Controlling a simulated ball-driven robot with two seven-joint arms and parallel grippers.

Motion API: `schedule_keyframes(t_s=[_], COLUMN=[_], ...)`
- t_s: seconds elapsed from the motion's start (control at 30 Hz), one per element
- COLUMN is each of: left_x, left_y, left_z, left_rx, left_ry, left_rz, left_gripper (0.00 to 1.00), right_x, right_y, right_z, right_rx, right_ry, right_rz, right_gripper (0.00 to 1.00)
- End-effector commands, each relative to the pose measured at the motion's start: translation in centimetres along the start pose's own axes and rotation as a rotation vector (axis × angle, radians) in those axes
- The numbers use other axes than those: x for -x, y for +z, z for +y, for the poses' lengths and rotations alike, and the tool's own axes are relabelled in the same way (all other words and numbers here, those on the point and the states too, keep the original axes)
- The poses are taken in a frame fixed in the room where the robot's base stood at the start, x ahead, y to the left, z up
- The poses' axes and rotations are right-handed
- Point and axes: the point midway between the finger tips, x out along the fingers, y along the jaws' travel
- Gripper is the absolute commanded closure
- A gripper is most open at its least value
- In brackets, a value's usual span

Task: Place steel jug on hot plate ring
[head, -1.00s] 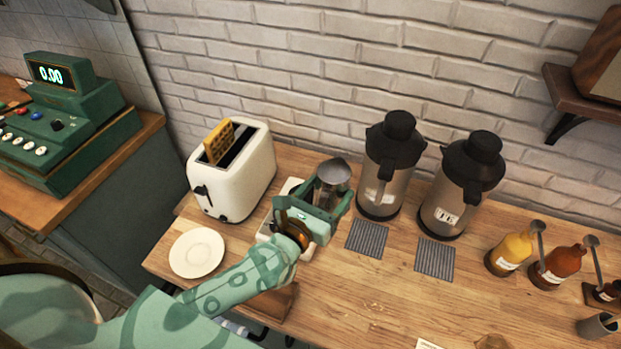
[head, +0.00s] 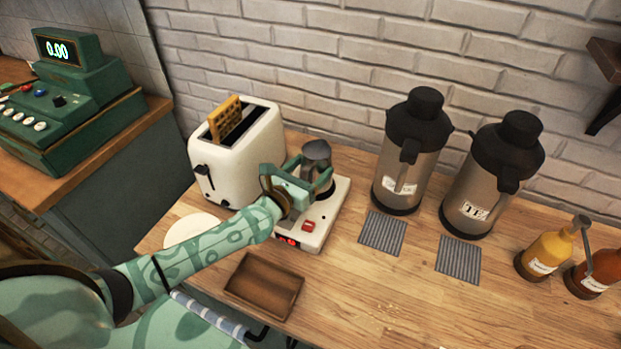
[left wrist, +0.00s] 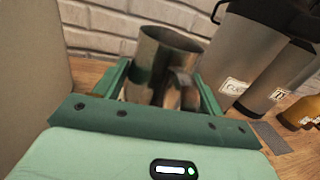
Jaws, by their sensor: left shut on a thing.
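The steel jug (head: 317,152) is upright between the fingers of my left gripper (head: 312,178), which is shut on it. The left wrist view also shows the jug (left wrist: 165,62), with its open top and handle between the green fingers (left wrist: 160,95). The white hot plate (head: 318,228) lies on the counter under the gripper, with a red switch and a red lit display at its front. A dark ring edge (head: 328,192) shows just below the jug. I cannot tell whether the jug touches it. My right gripper is not in view.
A white toaster (head: 243,160) with a waffle stands close left of the hot plate. Two steel flasks (head: 408,160) (head: 487,185) stand to the right, behind grey mats (head: 382,233). A brown tray (head: 264,286) lies in front, and a white plate (head: 190,229) is partly behind my arm.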

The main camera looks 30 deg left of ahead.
Motion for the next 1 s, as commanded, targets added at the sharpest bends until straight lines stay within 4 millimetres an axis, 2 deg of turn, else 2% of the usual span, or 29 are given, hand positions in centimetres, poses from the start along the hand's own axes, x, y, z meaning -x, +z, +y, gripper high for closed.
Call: schedule_keyframes(t_s=[0.07,0.5,0.53,0.6,0.93,1.0], left_x=[-0.09,-0.06,-0.02,-0.02,-0.02,0.86], left_y=[-1.02,-1.43,-1.4,-1.35,-0.83,-1.11], left_z=[0.13,0.14,0.13,0.12,0.08,0.12], left_rx=[-0.001,0.0,0.0,0.0,0.0,-0.001], left_ry=[0.001,0.001,0.001,0.001,0.001,0.001], left_rz=[-0.003,-0.005,-0.003,-0.003,-0.003,0.001], left_gripper=[0.64,0.64,0.22,0.09,0.09,0.09], right_x=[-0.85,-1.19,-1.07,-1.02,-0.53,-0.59], right_y=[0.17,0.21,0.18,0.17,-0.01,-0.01], right_z=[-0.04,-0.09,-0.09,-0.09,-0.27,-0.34], right_rx=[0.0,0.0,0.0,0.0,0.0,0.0], right_ry=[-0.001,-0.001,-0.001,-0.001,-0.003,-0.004], right_rz=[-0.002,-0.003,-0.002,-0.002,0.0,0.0], right_gripper=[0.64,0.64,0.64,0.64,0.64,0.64])
